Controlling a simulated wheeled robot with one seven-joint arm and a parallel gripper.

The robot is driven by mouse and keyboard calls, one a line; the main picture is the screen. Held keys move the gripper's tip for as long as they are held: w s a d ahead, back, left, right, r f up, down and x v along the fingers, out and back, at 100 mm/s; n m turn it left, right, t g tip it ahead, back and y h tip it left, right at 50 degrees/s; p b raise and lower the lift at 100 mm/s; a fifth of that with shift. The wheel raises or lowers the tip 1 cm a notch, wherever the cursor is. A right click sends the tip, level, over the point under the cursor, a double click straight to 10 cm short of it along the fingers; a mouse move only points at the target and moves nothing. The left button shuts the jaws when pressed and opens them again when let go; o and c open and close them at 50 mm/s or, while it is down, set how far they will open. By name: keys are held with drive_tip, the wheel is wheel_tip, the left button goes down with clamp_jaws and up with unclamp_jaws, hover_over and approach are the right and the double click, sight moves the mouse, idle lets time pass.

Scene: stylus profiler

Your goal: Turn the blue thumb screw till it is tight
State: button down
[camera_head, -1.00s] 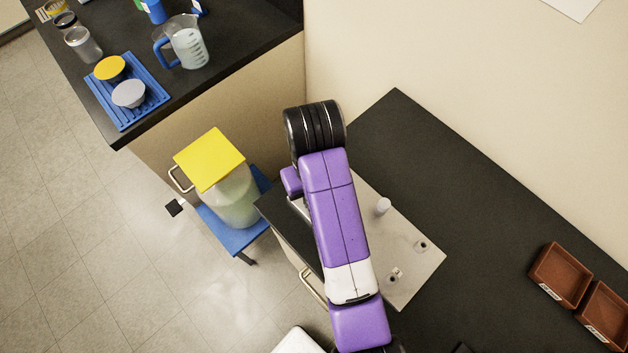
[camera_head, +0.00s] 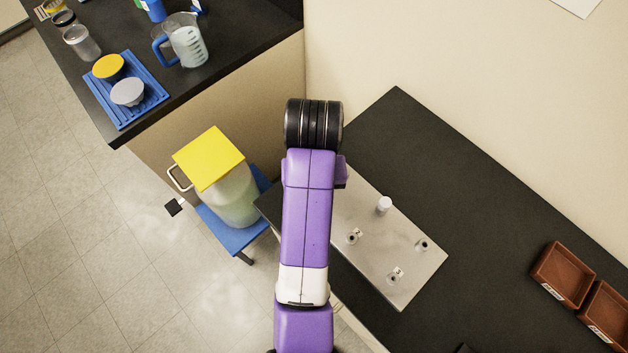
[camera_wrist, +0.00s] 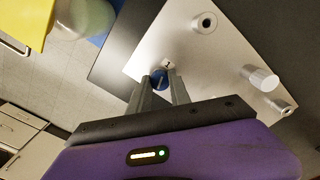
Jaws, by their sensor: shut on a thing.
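The blue thumb screw (camera_wrist: 158,77) shows in the wrist view between the fingertips of my gripper (camera_wrist: 160,82), at a light metal plate (camera_wrist: 225,55). My gripper is shut on the screw, with a finger on each side of it. A small label lies on the plate just beyond the screw. In the head view the plate (camera_head: 375,250) lies on the dark bench, and my purple arm hides the screw and my gripper. I cannot tell how far the screw is seated.
The plate also bears a pale cylinder (camera_head: 384,205) and several small round fittings, one near its right corner (camera_head: 422,244). A yellow-lidded container (camera_head: 209,158) stands on a blue stool to the left. Brown trays (camera_head: 562,274) sit at the right on the dark bench (camera_head: 470,255).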

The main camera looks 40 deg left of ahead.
drive_tip(key=shift+a+m+b, duration=0.15)
drive_tip(key=shift+m+b, duration=0.35)
drive_tip(key=shift+w+r+m+b, duration=0.1)
drive_tip(key=shift+m+b, duration=0.3)
drive_tip(key=shift+m, duration=0.1)
drive_tip(key=m+b, duration=0.1)
drive_tip(key=b, duration=0.1)
drive_tip(key=shift+f+b, duration=0.25)
drive_tip(key=shift+b, duration=0.15)
drive_tip(key=m+b, duration=0.1)
drive_tip(key=b, duration=0.1)
drive_tip(key=shift+r+m+b, duration=0.1)
drive_tip(key=shift+m+b, duration=0.2)
drive_tip(key=shift+b, duration=0.1)
drive_tip(key=shift+w+r, duration=0.1)
drive_tip(key=shift+r, duration=0.15)
drive_tip(key=c, duration=1.1)
unclamp_jaws()
drive_tip(key=shift+f, duration=0.1)
drive_tip(key=shift+c, duration=0.4)
drive_tip(key=shift+p, duration=0.3)
